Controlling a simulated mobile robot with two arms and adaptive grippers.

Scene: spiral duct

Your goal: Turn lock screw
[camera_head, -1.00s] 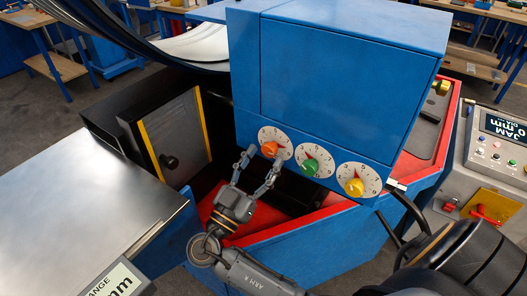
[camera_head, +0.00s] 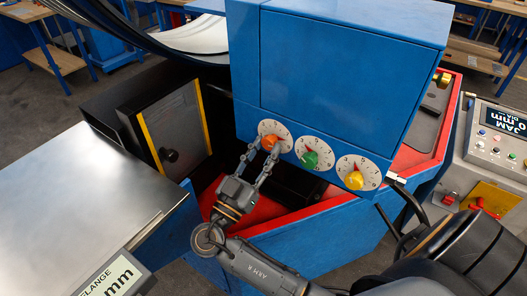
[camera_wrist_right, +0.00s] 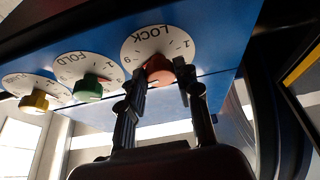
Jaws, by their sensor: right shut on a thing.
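The lock screw is an orange knob (camera_head: 269,142) on a round white dial, the leftmost of three on the front of a blue machine housing (camera_head: 340,80). In the right wrist view the dial reads LOCK (camera_wrist_right: 152,36), and the orange knob (camera_wrist_right: 159,70) sits between the fingertips. My right gripper (camera_head: 261,154) reaches up from below and is shut on the knob, one finger at each side. The fingertips partly cover the knob's edges in the wrist view. My left gripper is not in view.
A green knob (camera_head: 309,160) and a yellow knob (camera_head: 354,180) sit on dials close to the right. A bare metal table (camera_head: 80,190) is at the left. A control panel (camera_head: 500,135) with a display stands at the right. A red-edged recess lies below the dials.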

